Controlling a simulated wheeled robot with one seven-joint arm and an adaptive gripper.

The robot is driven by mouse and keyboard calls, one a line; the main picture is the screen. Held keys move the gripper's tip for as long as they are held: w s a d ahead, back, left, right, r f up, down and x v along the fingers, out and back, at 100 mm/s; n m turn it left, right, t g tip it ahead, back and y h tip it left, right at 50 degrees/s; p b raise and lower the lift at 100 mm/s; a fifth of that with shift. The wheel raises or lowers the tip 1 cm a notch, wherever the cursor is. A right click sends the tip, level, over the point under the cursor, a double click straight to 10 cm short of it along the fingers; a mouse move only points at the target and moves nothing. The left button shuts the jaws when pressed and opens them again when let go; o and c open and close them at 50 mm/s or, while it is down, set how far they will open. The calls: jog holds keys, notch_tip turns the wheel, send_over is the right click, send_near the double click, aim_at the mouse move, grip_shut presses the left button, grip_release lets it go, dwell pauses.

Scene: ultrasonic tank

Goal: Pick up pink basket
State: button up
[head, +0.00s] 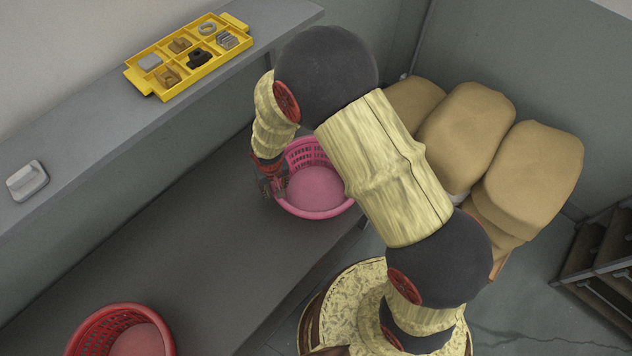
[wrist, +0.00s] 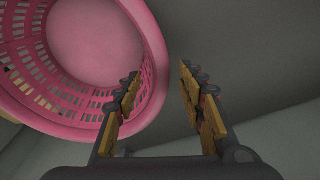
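The pink basket (head: 318,209) stands upright on the dark grey bench, partly hidden behind my arm in the head view. In the wrist view the pink basket (wrist: 148,62) fills the upper left, with its slotted wall and plain floor showing. My gripper (head: 272,187) is at the basket's left rim in the head view. In the wrist view my gripper (wrist: 158,85) has its two fingers apart. The left finger overlaps the basket's rim in the picture, and the right finger is over bare bench outside it. Nothing is seen held between them. I cannot tell whether a finger touches the rim.
A red basket (head: 80,335) stands on the bench (head: 215,235) at the lower left. A yellow tray (head: 133,78) with several small parts lies on the upper ledge, beside a grey block (head: 27,180). Tan sacks (head: 535,165) are piled at the right. The middle of the bench is clear.

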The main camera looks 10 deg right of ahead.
jog(key=shift+w+a+f, duration=0.1)
jog(key=shift+w+f, duration=0.1)
jog(key=shift+f, duration=0.7)
jog(key=shift+c, duration=0.4)
grip_shut()
jog(key=shift+r, duration=0.1)
